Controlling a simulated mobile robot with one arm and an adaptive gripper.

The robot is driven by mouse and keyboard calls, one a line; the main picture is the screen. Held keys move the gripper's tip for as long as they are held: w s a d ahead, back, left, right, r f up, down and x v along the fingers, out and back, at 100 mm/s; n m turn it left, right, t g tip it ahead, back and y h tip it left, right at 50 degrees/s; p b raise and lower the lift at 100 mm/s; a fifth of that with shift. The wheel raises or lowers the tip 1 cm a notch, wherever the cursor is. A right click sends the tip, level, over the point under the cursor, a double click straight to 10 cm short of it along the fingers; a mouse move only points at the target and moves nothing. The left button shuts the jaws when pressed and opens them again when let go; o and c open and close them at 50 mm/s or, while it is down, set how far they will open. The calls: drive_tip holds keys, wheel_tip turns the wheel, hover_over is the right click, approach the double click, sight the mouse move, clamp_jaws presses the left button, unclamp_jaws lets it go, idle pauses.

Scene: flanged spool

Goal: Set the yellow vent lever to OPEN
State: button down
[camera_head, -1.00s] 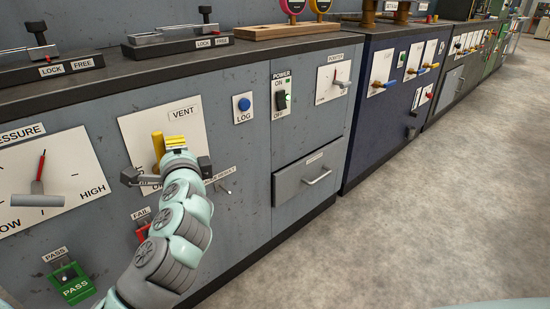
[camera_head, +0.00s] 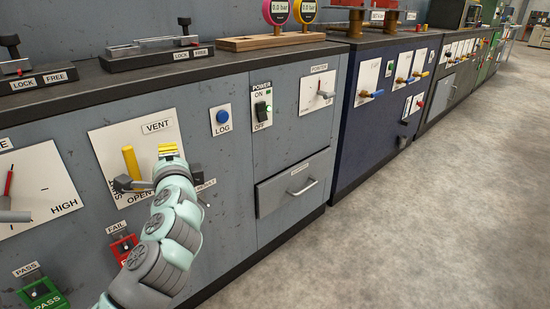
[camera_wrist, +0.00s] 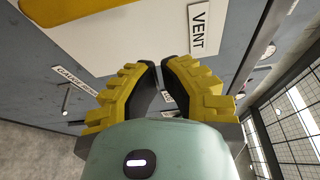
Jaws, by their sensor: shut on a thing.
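The yellow vent lever (camera_head: 131,162) stands on a white plate (camera_head: 105,142) marked VENT, with SHUT and OPEN labels along its lower part. It also shows as a yellow block (camera_wrist: 68,8) at the top left of the wrist view. My gripper (camera_head: 168,150) is just right of the lever, apart from it in the wrist view. Its yellow fingers (camera_wrist: 159,66) are nearly together at the tips. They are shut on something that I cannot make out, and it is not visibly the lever.
A blue LOG button (camera_head: 222,117) and a green-lit power switch (camera_head: 261,111) are to the right. A red FAIL switch (camera_head: 124,246) and a green PASS switch (camera_head: 40,292) are below. A drawer handle (camera_head: 304,188) sticks out. The floor at right is clear.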

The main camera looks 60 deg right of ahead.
drive_tip(key=v, duration=0.9)
drive_tip(key=shift+a, duration=0.45)
drive_tip(key=shift+s+f+p, duration=0.1)
drive_tip(key=shift+s+p, duration=0.05)
drive_tip(key=shift+p, duration=0.15)
